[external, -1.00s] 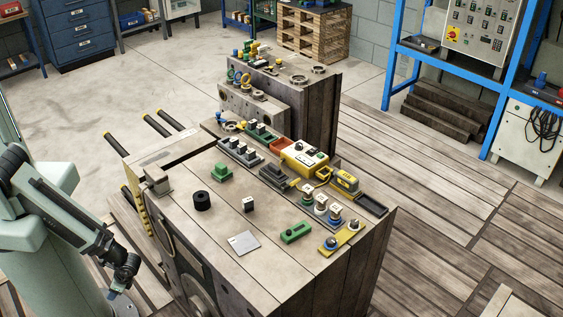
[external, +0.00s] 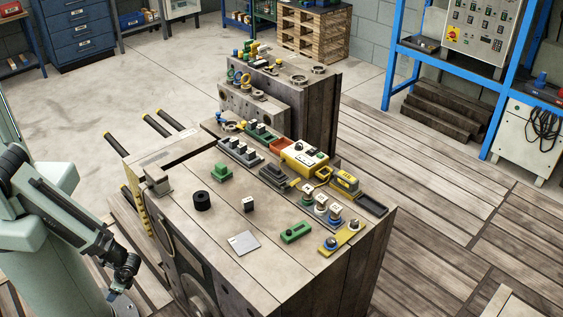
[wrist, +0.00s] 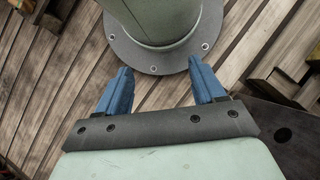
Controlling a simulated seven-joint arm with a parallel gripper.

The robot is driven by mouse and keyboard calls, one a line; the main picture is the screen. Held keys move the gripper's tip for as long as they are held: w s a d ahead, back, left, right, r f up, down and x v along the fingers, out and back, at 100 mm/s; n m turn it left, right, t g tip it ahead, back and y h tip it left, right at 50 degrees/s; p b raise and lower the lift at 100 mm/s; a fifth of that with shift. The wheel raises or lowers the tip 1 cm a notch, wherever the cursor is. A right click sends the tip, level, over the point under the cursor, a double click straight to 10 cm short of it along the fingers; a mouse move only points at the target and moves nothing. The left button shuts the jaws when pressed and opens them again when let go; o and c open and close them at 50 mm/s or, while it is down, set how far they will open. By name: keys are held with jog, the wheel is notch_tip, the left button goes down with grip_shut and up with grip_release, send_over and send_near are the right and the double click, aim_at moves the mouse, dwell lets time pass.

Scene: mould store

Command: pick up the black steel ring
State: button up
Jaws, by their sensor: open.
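The black steel ring (external: 202,201) is a short, dark, upright cylinder on the left part of the block's top in the external view. Its hole is too small to make out clearly. My gripper (external: 114,296) hangs low at the left, beside the block and below its top, well apart from the ring. In the wrist view my gripper (wrist: 160,68) shows two blue fingers spread wide with nothing between them. The ring is not in the wrist view.
Near the ring are a green stepped block (external: 221,173), a small black block (external: 249,204) and a light square plate (external: 243,243). A green bar (external: 295,232), a yellow box (external: 304,158) and other parts crowd the right side. Yellow-tipped bars (external: 171,120) stick out at the left.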

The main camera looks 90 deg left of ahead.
jog(key=o, duration=0.3)
